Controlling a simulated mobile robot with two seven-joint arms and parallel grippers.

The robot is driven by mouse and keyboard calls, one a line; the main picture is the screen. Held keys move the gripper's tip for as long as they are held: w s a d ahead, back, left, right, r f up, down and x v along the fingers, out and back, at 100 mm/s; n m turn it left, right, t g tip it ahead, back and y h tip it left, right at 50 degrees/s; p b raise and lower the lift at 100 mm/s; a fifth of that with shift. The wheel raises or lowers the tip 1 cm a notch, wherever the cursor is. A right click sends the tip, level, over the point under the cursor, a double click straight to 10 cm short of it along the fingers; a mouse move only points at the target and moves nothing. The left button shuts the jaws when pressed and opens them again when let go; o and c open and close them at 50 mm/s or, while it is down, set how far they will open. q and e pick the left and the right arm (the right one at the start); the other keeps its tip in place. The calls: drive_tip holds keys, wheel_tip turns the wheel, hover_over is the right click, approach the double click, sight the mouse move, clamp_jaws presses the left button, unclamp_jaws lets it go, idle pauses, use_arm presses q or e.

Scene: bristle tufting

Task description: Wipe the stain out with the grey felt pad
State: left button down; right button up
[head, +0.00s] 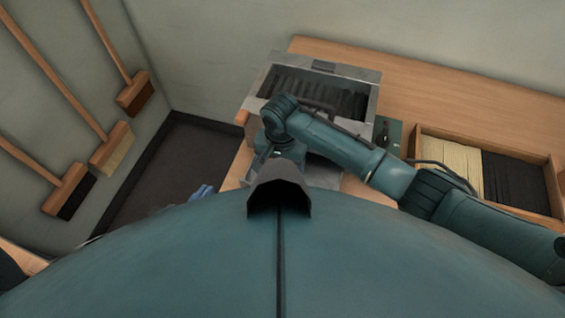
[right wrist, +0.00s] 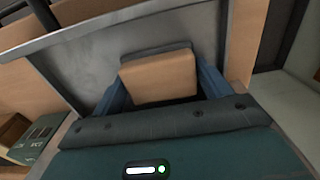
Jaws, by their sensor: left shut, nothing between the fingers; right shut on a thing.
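The grey felt pad (right wrist: 160,78) is a tan block with a dark grey felt edge showing at its far side in the right wrist view. My right gripper (right wrist: 163,88) is shut on it, with a blue finger on either side. The pad is in front of a grey metal panel (right wrist: 190,32); I cannot tell whether they touch. In the head view my right arm reaches over to the metal machine, and its own links hide the pad. My left gripper (head: 203,192) is low at the left, shut and empty, partly hidden by my body. I see no stain in either view.
The metal machine (head: 372,105) with dark slots stands on the wooden bench (head: 430,90). A wooden tray (head: 553,185) of pale and black bristles lies to its right. Several brooms (head: 115,148) lean on the left wall. Dark floor (head: 165,175) lies open left of the bench.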

wheel_tip(320, 180, up, 2)
drive_tip(key=shift+r+p, duration=0.15)
drive_tip(key=shift+p, duration=0.3)
drive_tip(key=shift+r, duration=1.85)
drive_tip(key=shift+r, duration=0.1)
drive_tip(key=shift+r, duration=1.4)
